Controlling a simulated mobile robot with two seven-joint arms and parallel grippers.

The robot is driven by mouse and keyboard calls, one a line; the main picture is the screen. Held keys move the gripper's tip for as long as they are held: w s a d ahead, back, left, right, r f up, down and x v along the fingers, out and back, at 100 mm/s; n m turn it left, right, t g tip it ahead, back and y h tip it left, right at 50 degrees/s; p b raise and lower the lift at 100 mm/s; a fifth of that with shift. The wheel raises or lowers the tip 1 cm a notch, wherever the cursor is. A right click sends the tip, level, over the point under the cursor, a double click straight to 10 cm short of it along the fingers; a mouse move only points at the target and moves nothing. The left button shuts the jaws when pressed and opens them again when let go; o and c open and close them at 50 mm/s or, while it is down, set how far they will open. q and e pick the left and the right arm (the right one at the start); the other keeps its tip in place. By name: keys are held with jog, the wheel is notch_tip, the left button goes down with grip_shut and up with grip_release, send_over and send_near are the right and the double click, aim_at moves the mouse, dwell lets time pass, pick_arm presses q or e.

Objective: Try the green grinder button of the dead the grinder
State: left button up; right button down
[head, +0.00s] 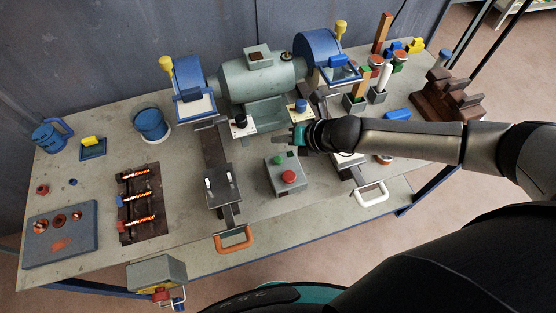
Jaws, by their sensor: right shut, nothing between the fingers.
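The grinder (240,82) stands at the back middle of the bench, with a pale green motor body and a blue wheel guard at each end. A grey control box (272,182) sits in front of it. The green button (279,160) is on the box's far part, and a larger red button (288,177) is nearer. My right gripper (293,138) reaches in from the right, shut and empty. Its tips are just beyond and slightly right of the green button in the picture; I cannot tell their height or any contact. My left gripper is not in view.
Metal slides with an orange handle (234,238) and a white handle (371,194) flank the box. Blocks and a brown stepped stand (447,98) crowd the right.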

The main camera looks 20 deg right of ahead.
jog(key=b, duration=0.5)
send_over(281, 162)
notch_tip(281, 162, down, 6)
jog(key=shift+f, duration=0.1)
jog(key=shift+f+b, duration=0.35)
dwell(1.4)
jog(key=shift+f, duration=0.45)
jog(key=shift+f+b, duration=0.5)
jog(key=shift+b, duration=0.05)
dwell(0.5)
dwell(0.3)
jog(key=shift+r+p, duration=0.95)
jog(key=shift+p, duration=0.1)
